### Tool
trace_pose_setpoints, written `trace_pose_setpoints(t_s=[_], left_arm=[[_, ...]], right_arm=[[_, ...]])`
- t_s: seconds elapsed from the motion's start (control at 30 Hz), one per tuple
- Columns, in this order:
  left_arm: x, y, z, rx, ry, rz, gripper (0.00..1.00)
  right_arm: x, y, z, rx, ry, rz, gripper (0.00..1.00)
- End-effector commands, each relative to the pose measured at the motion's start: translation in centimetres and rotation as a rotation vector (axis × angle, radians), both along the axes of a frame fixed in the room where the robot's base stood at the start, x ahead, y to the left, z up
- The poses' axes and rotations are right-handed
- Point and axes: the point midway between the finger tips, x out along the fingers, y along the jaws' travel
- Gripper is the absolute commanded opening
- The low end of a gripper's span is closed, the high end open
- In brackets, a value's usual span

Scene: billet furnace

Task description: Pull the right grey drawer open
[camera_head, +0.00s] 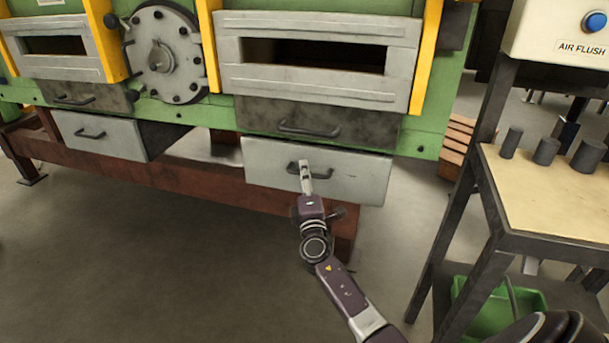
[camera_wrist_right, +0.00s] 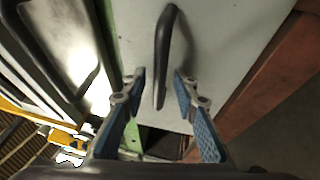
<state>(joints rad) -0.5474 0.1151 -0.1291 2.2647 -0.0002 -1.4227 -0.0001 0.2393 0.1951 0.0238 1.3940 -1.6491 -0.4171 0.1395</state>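The right grey drawer (camera_head: 356,181) is a pale grey front low on the green furnace, below a darker drawer. Its dark bar handle (camera_head: 325,175) also shows in the right wrist view (camera_wrist_right: 169,35). My right gripper (camera_head: 305,168) is at the left part of this handle. In the right wrist view my right gripper (camera_wrist_right: 160,82) is open, with one blue-padded finger on each side of the handle bar and gaps between pads and bar. The grey drawer front (camera_wrist_right: 222,40) fills the area behind the fingers. My left gripper is not in view.
The left grey drawer (camera_head: 108,137) sticks out from the furnace. A reddish-brown beam (camera_head: 200,187) runs below the drawers. A table (camera_head: 545,192) with dark cylinders stands at right, with a green bin (camera_head: 497,310) beneath. The floor in front is clear.

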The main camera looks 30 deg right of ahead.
Motion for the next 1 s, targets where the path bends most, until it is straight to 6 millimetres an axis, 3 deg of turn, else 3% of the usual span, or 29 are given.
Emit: trace_pose_setpoints(t_s=[0.17,0.43,1.0], left_arm=[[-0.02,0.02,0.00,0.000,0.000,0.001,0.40],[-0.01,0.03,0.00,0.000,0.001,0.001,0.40],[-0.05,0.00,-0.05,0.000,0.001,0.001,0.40]], right_arm=[[0.01,0.00,0.01,0.000,0.000,0.000,0.27],[-0.01,0.02,0.00,0.000,0.000,0.000,0.00],[-0.31,0.42,-0.10,0.000,0.001,0.002,0.00]])
